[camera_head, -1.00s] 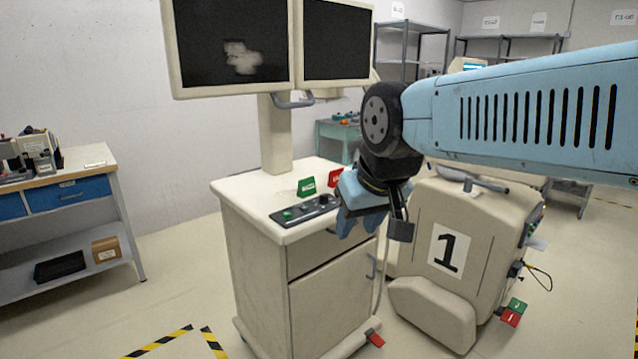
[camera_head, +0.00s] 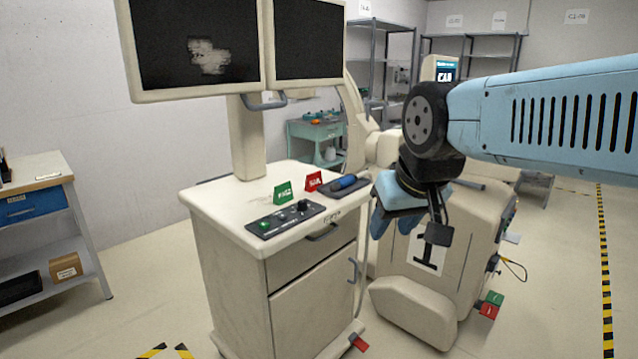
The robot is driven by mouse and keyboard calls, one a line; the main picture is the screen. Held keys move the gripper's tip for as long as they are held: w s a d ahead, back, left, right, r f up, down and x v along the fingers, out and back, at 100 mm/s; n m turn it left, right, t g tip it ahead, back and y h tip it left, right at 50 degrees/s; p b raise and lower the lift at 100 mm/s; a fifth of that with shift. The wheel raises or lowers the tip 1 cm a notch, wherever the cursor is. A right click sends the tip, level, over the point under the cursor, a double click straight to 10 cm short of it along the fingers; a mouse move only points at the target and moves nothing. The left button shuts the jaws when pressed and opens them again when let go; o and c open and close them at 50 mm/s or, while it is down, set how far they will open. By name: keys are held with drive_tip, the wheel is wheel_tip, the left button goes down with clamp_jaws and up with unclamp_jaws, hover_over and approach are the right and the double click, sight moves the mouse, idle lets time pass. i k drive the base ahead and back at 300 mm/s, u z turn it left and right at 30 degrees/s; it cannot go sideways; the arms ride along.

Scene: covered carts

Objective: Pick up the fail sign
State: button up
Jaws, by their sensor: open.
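A red sign (camera_head: 313,181), whose lettering is too small to read for sure, stands on the top of the cream cart (camera_head: 225,207). A green sign (camera_head: 283,193) stands just left of it.
Two monitors (camera_head: 195,45) rise behind. A cream machine (camera_head: 440,275) stands right of the cart.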

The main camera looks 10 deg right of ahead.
sight(313, 181)
drive_tip(key=z, duration=0.05)
drive_tip(key=i, duration=1)
drive_tip(key=u, duration=0.5)
